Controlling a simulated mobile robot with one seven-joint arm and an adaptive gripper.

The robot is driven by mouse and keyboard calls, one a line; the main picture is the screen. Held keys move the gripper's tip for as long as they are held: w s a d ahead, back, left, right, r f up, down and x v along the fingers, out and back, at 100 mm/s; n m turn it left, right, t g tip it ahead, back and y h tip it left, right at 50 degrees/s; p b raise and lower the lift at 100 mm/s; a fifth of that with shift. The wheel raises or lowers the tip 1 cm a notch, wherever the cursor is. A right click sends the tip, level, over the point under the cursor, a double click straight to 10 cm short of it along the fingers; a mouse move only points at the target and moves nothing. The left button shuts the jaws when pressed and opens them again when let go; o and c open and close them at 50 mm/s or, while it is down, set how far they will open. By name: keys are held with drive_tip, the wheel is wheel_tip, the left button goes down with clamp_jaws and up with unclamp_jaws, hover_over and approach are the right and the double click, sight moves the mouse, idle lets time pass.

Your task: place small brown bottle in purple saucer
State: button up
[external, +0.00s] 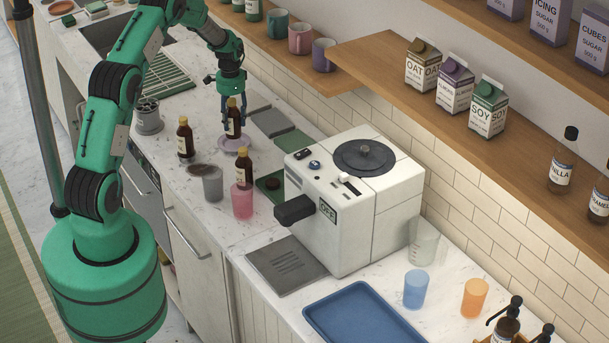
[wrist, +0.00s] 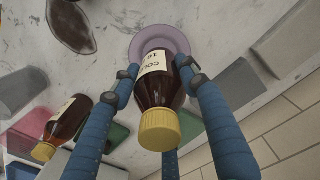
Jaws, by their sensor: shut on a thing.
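My gripper (external: 232,112) is shut on a small brown bottle (external: 233,128) with a cream label. In the wrist view the bottle (wrist: 155,92) shows its yellow cap towards the camera, with the blue fingers of my gripper (wrist: 160,80) around it. The purple saucer (external: 234,149) lies on the counter directly below the held bottle. In the wrist view the saucer's rim (wrist: 160,30) shows behind the bottle's base. The bottle looks close to upright over the saucer; I cannot tell whether its base touches it.
Two similar brown bottles stand nearby, one to the left (external: 185,142) and one in front (external: 246,165). A grey cup (external: 212,185) and a pink cup (external: 242,203) stand closer to the camera. The white coffee machine (external: 350,200) is to the right.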

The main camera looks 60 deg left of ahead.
sight(231, 100)
drive_tip(key=shift+f, duration=1.65)
drive_tip(key=shift+f, duration=0.15)
drive_tip(key=o, duration=1.6)
drive_tip(key=shift+c, duration=0.2)
wheel_tip(231, 100, up, 12)
drive_tip(key=shift+r, duration=0.1)
drive_tip(key=shift+r, duration=0.1)
